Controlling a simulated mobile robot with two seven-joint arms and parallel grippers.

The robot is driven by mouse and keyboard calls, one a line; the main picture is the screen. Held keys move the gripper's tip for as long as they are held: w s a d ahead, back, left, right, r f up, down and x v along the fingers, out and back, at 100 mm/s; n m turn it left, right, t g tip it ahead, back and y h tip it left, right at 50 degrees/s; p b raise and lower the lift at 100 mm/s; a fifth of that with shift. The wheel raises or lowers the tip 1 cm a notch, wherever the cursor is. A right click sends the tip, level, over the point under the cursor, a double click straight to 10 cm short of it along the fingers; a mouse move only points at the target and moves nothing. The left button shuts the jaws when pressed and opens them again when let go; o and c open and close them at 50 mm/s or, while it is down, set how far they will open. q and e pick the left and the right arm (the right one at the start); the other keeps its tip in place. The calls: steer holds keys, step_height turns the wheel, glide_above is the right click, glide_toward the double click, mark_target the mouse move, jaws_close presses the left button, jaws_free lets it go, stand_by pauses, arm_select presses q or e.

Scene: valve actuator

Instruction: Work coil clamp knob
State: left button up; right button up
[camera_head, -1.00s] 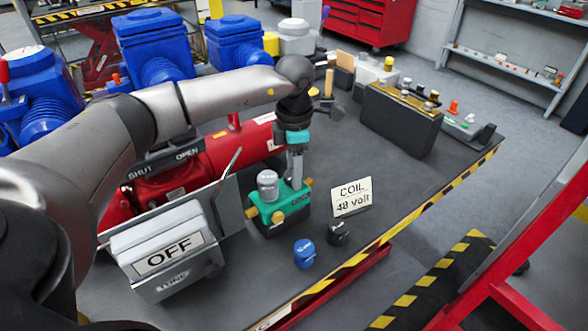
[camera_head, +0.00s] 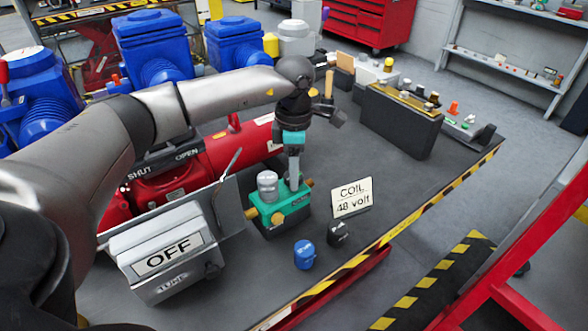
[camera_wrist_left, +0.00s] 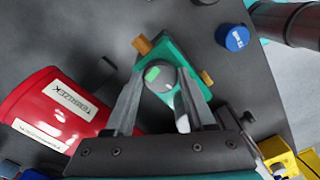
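The green valve block (camera_head: 284,212) stands on the dark tabletop with brass fittings on its sides and a silver cylinder (camera_head: 267,185) upright on top. In the left wrist view the green block (camera_wrist_left: 181,59) carries a round grey knob-like top (camera_wrist_left: 160,79) with a bright green patch. My left gripper (camera_head: 293,182) points down just right of the silver cylinder in the head view. In the wrist view its two fingers (camera_wrist_left: 160,92) are apart, with the round grey top showing between them. I cannot tell whether they touch anything. My right gripper is not in view.
A blue knob (camera_head: 304,254) and a black knob (camera_head: 338,233) stand in front of the block. A "COIL 48 volt" card (camera_head: 351,197) is to the right.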

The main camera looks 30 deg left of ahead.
arm_select(q)
steer(key=o, duration=0.4)
steer(key=shift+o, duration=0.2)
step_height(320, 180, up, 15)
steer(key=p, duration=0.1)
steer(key=shift+r, duration=0.15)
stand_by(0.6)
